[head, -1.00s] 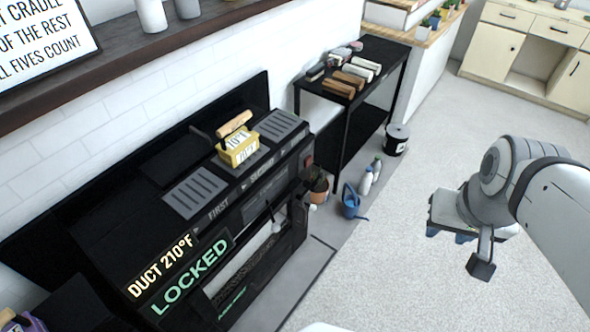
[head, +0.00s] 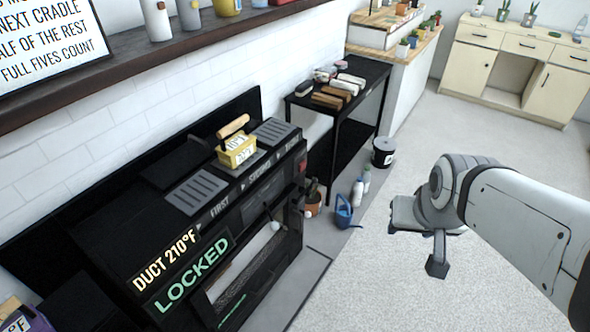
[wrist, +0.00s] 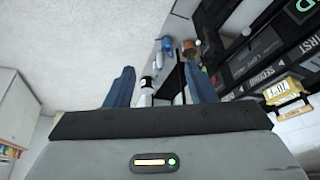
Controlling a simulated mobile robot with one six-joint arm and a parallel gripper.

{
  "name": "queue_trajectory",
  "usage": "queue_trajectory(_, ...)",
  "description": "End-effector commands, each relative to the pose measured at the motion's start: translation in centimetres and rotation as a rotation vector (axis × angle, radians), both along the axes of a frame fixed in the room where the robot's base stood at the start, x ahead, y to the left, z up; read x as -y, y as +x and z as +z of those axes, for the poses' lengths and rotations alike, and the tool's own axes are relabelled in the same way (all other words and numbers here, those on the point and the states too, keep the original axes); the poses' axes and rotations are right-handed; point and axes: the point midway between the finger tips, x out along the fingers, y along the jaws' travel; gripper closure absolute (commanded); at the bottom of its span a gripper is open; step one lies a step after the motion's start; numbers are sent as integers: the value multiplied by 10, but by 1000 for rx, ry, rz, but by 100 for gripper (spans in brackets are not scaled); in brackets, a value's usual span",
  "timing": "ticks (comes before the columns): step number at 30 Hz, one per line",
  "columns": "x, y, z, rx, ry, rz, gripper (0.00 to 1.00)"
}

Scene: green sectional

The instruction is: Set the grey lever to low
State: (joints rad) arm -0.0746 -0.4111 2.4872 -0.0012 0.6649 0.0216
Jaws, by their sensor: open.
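A small pale round knob (head: 275,226) sits at the front of the black machine (head: 130,245), above its lower opening; it may be the end of the grey lever, but its setting cannot be read. A grey knob on a thin stem also shows in the wrist view (wrist: 246,32). My gripper (wrist: 157,75) is open, with its two blue fingers apart and nothing held between them. In the head view, it is out over the pale floor, right of the machine and well apart from it.
The machine shows "LOCKED" and "DUCT 210°F". A yellow labelled block (head: 237,157) with a wooden handle sits on top. A black table (head: 357,92), blue watering can (head: 343,212), potted plant, bottles and dark bucket (head: 384,152) stand beyond. The carpet (head: 395,285) is open.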

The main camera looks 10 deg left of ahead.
Motion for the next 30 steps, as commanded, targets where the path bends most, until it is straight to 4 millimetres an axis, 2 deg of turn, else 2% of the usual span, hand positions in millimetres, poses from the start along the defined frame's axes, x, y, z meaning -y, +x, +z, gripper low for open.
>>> queue_trajectory(1,-11,19,-41,44,7,21,50)
queue_trajectory(3,-27,47,-70,126,24,49,50)
queue_trajectory(9,-85,116,-147,363,95,128,50)
queue_trajectory(15,-153,160,-220,592,198,206,50)
queue_trajectory(19,-199,175,-267,734,281,255,50)
queue_trajectory(24,-252,178,-319,898,397,310,50)
queue_trajectory(27,-273,174,-338,970,454,332,50)
queue_trajectory(30,-287,170,-350,1020,496,347,50)
